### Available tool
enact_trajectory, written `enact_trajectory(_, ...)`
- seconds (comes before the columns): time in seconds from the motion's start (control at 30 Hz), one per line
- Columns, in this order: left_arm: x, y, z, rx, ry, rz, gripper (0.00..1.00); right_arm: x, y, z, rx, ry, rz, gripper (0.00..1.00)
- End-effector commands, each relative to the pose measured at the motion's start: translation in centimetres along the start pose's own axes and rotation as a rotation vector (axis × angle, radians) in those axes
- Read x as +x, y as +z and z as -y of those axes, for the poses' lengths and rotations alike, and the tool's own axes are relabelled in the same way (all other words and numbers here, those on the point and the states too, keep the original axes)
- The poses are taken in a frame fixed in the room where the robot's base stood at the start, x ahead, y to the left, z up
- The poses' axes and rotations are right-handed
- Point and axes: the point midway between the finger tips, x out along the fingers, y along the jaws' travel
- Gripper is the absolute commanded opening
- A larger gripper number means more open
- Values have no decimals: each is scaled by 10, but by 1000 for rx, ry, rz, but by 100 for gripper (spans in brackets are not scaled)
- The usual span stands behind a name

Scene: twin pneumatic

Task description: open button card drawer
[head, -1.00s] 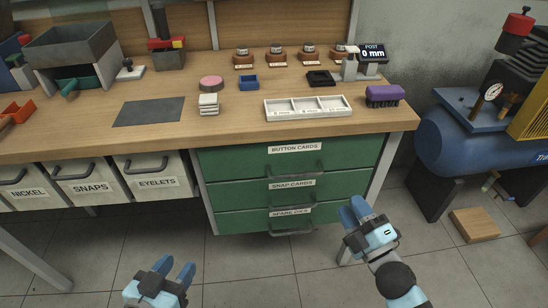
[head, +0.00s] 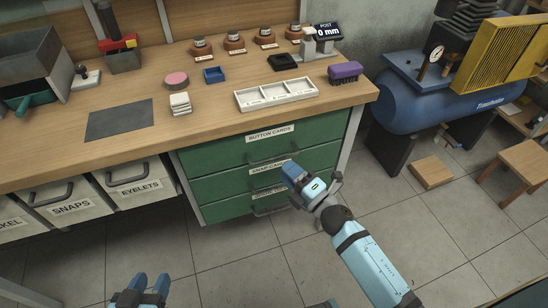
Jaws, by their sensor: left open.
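The green button card drawer (head: 222,152) is the top drawer of the cabinet under the bench, labelled "BUTTON CARDS". It looks shut, flush with the drawers below. Its dark bar handle (head: 270,159) runs below the label. My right gripper (head: 291,171) is in front of the cabinet, just below and right of that handle, over the snap card drawer (head: 215,184). Its fingers overlap in this view, so their gap is hidden, and no contact with the handle can be made out. My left gripper (head: 151,282) is open and empty, low in front of the bench and away from the cabinet.
A lower green drawer (head: 225,209) lies beneath. White bins (head: 135,185) hang to the left. The bench top (head: 210,118) carries a white sectioned tray (head: 276,93) and a purple brush (head: 345,72). A blue compressor (head: 400,100) and wooden block (head: 432,172) stand right. The floor in front is clear.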

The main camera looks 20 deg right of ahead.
Motion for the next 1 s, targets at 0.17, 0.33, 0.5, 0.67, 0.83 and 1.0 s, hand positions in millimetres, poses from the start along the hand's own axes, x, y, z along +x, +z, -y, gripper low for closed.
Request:
enact_trajectory(0.17,0,-2,-1,-1,3,-10,43,34,0,-1,-1,2,-1,37)
enact_trajectory(0.33,1,-3,-1,-2,4,-16,43,53,0,0,-1,1,0,37)
enact_trajectory(0.5,0,-4,-1,-2,4,-19,43,59,0,0,1,0,0,37)
enact_trajectory(0.67,0,-5,-2,-3,6,-20,43,59,0,0,1,0,0,37)
enact_trajectory(0.83,1,-5,-2,-2,6,-22,43,58,0,0,0,0,0,12)
enact_trajectory(1.0,1,-6,-2,-1,7,-23,43,58,0,0,0,0,0,0)
